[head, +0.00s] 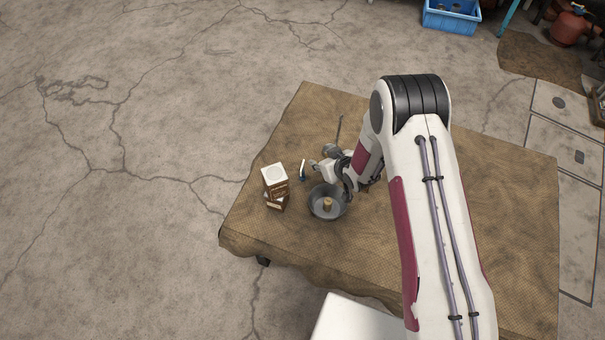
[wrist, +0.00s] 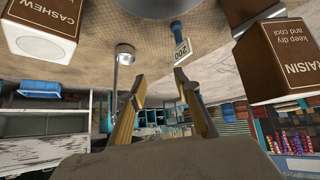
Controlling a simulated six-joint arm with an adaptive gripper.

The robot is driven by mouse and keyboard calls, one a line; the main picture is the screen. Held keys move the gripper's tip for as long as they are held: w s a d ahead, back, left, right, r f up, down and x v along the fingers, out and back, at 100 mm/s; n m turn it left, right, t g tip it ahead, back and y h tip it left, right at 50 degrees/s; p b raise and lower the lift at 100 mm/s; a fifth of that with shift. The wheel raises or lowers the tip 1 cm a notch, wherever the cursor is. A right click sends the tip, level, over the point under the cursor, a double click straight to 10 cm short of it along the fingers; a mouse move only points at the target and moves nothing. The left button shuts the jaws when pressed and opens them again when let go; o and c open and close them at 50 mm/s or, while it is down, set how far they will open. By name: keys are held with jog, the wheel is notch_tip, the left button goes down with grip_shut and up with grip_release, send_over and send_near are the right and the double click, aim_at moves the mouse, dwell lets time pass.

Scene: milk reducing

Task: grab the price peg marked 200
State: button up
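The price peg marked 200 (wrist: 183,50) shows in the wrist view as a white tag with a blue part. It lies just beyond my fingertips, nearer the right finger. My gripper (wrist: 161,76) is open, its two yellowish fingers spread with nothing seen between them. In the head view, a small white and dark piece (head: 302,170) beside the boxes may be the peg, but its marking is too small to read. My wrist hides much of the gripper there.
Boxes marked CASHEW (wrist: 45,25) and RAISIN (wrist: 280,60) flank the peg. A ladle-like tool (wrist: 125,54) lies near the left finger. A grey pan (head: 314,211) holds a brown piece. The cloth-covered table (head: 265,130) has bare space at its upper left.

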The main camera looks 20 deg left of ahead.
send_near(303, 173)
jog(key=w+f, duration=0.1)
jog(key=a+f, duration=0.1)
jog(key=shift+w+a+f+n+g+y, duration=0.1)
jog(key=shift+w+f+n+g+y, duration=0.2)
jog(key=shift+w+f+y, duration=0.1)
jog(key=shift+w+f, duration=0.1)
jog(key=shift+x, duration=1.15)
jog(key=shift+w+a+f, duration=0.1)
jog(key=shift+a, duration=0.05)
jog(key=shift+x, duration=2.4)
grip_shut()
